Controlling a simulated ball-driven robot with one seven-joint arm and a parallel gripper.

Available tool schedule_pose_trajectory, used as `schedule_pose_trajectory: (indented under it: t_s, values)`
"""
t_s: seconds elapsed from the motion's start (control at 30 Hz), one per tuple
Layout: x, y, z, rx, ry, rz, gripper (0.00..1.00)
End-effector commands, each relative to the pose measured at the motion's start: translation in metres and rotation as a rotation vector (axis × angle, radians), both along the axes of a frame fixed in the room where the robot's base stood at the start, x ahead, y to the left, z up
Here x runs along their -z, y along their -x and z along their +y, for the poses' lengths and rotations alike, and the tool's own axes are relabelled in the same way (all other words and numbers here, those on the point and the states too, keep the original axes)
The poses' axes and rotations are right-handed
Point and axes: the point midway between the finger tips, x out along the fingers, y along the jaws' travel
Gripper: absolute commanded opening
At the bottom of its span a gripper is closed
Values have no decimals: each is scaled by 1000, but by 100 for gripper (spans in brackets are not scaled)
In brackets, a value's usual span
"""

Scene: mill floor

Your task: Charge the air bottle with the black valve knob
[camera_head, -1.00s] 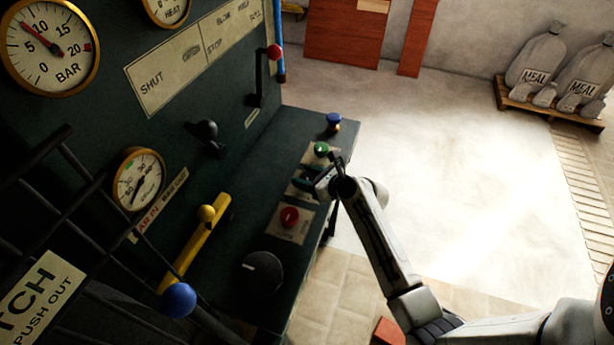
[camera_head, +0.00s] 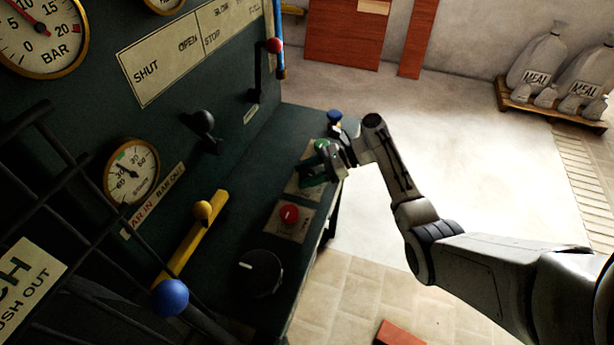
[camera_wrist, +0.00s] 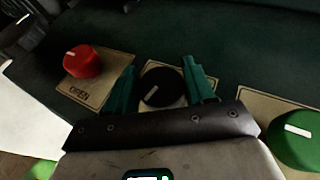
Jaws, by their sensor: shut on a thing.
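The black valve knob (camera_wrist: 160,88) has a white mark and sits on a pale plate on the dark green bench. In the wrist view my gripper (camera_wrist: 160,84) has its green fingers on either side of the knob, shut on it. In the head view my gripper (camera_head: 318,165) is at the row of knobs and hides the black knob. A red knob (camera_wrist: 82,61) with an OPEN plate is on one side, a green knob (camera_wrist: 296,143) on the other. The small gauge (camera_head: 132,172) is on the panel; its scale is hard to read.
A larger black dial (camera_head: 260,273), a red knob (camera_head: 289,214) and a blue knob (camera_head: 334,117) are on the bench. A yellow lever (camera_head: 192,240), a black lever (camera_head: 205,124) and a BAR gauge (camera_head: 42,35) are on the panel. Floor to the right is open.

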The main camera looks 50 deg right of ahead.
Motion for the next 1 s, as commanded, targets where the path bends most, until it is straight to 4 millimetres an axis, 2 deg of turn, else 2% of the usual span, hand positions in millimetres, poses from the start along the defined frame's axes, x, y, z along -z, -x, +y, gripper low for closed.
schedule_pose_trajectory:
  t_s: [0.4,0.9,0.93,1.0]
  values:
    - [4,1,0,-163,1,6,23]
    - [4,2,0,-177,1,10,23]
    - [4,2,0,-176,2,9,55]
    - [4,2,0,-176,1,9,62]
